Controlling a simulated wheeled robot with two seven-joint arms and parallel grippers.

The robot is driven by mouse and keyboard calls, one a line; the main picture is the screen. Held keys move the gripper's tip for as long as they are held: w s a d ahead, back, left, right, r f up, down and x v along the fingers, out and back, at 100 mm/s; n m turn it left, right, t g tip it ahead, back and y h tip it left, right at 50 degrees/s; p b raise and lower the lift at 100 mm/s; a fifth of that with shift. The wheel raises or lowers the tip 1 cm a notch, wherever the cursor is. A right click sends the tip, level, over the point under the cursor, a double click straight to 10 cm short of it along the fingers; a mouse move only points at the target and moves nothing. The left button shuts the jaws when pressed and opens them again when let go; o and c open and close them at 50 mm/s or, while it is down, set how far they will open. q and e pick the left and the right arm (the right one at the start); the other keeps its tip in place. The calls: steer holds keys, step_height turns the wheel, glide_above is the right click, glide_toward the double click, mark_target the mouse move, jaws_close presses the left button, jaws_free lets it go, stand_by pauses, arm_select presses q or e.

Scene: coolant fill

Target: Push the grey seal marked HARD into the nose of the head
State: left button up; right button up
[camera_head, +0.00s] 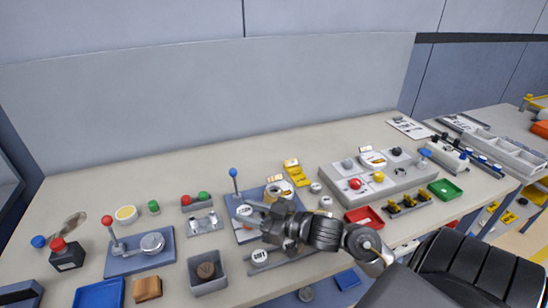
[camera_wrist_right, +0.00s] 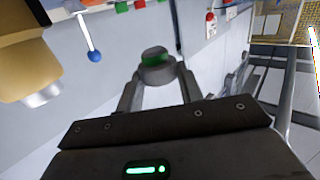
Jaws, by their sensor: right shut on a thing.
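My right gripper (camera_head: 252,214) reaches in from the right over the blue fixture plate (camera_head: 240,236). In the right wrist view its fingers (camera_wrist_right: 157,76) are shut on a small round grey piece with a green band (camera_wrist_right: 154,59), which I take for the seal; no marking is readable on it. The head, a tan body (camera_wrist_right: 35,55) with a silver nose (camera_wrist_right: 42,95), shows at the upper left of the wrist view, apart from the held piece. In the head view a brass-coloured cylinder (camera_head: 282,188) stands just behind my gripper. My left gripper is not in view.
A blue-knobbed lever (camera_head: 235,182) rises behind the fixture and also shows in the wrist view (camera_wrist_right: 94,55). A grey holder with a round piece labelled SOFT (camera_head: 259,257) lies in front. A red tray (camera_head: 364,219) and a grey button block (camera_head: 375,180) stand to the right.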

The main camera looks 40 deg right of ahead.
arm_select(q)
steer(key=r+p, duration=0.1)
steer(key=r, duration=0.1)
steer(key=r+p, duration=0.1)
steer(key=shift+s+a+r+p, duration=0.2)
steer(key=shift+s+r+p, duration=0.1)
arm_select(e)
steer(key=w+d+r, duration=0.3)
steer(key=d+r, duration=0.5)
steer(key=d, duration=0.4)
steer(key=shift+d+r, duration=0.15)
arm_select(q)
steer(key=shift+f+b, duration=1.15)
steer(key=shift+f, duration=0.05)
arm_select(e)
steer(key=shift+f, duration=2.9)
arm_select(q)
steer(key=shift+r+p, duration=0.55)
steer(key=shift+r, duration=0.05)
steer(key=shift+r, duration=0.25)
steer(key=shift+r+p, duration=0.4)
steer(key=shift+p, duration=0.25)
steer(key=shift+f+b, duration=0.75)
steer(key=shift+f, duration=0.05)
arm_select(e)
steer(key=shift+f, duration=1.35)
